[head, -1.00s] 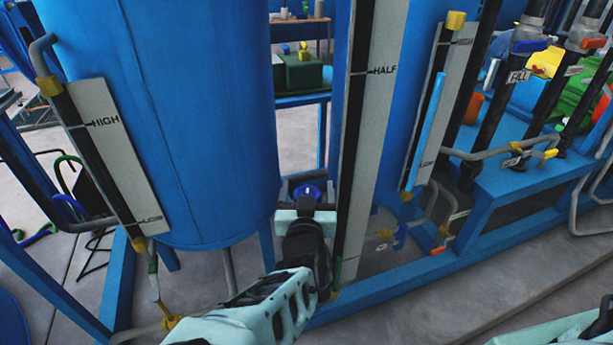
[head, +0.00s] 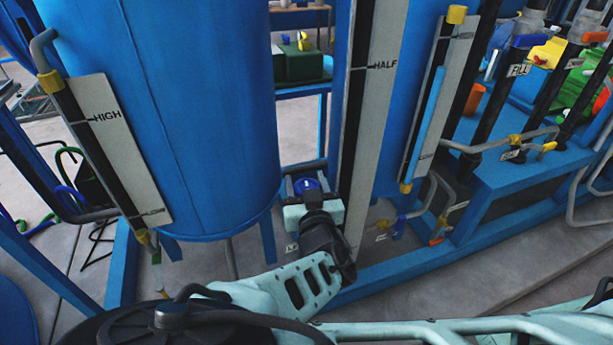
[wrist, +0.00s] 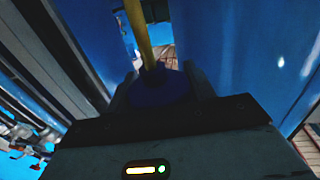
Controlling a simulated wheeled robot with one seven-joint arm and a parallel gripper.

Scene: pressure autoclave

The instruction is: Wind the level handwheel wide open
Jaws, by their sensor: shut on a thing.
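The level handwheel (head: 308,186) is a small blue wheel low between the big blue tank and the tall HALF gauge board. In the wrist view the blue handwheel (wrist: 160,86) sits between my two dark fingers, with a yellow stem or pipe running up behind it. My gripper (head: 306,190) is shut on the handwheel, one finger on each side. The wheel's lower part is hidden by my gripper body. How far the wheel is turned cannot be told.
The blue tank (head: 170,120) stands close on the left, with the HIGH gauge board (head: 125,150) in front. The HALF gauge board (head: 375,120) rises just right of my gripper. A blue frame rail (head: 400,270) runs low on the right, near small valves (head: 398,225).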

